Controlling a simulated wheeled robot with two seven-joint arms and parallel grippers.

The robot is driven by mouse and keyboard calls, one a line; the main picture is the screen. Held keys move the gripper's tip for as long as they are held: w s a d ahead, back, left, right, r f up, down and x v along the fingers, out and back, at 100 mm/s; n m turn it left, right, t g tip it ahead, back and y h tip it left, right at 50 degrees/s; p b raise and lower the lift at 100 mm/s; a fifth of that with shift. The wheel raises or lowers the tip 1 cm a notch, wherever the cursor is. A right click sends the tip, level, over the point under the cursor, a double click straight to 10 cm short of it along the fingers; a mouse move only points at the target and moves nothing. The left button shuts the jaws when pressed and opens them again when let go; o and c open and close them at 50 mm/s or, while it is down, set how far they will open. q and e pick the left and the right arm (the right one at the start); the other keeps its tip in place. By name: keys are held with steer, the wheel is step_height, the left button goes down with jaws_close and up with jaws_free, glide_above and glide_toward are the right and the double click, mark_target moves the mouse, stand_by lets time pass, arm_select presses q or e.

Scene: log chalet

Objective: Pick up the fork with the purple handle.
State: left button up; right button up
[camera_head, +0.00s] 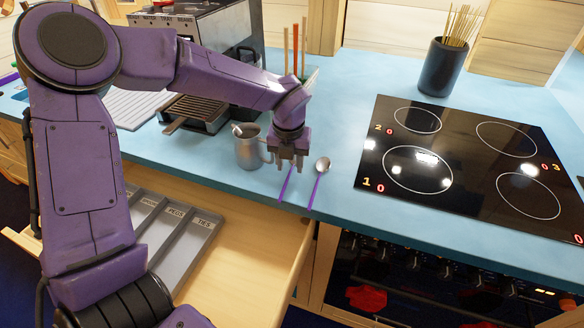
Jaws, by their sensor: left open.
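My left gripper (288,162) points down over the blue counter, just right of a metal mug. It is open. A utensil with a purple handle (286,188) lies on the counter directly below the gripper, its handle toward the front edge. Its head is hidden by the gripper, so I cannot see whether it has tines. A spoon (322,165) with a purple handle lies close on its right, apart from the gripper. My right gripper is not in view.
The metal mug (247,152) stands close to the gripper's left. An open drawer (190,240) with a grey labelled tray sticks out below the counter (335,110). A black cooktop (470,165) lies to the right. A dark holder (443,68) with sticks stands behind.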

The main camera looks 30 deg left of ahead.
arm_select(q)
steer(key=shift+a+f, duration=0.1)
steer(key=shift+f, duration=0.75)
jaws_close()
steer(key=shift+r, duration=0.1)
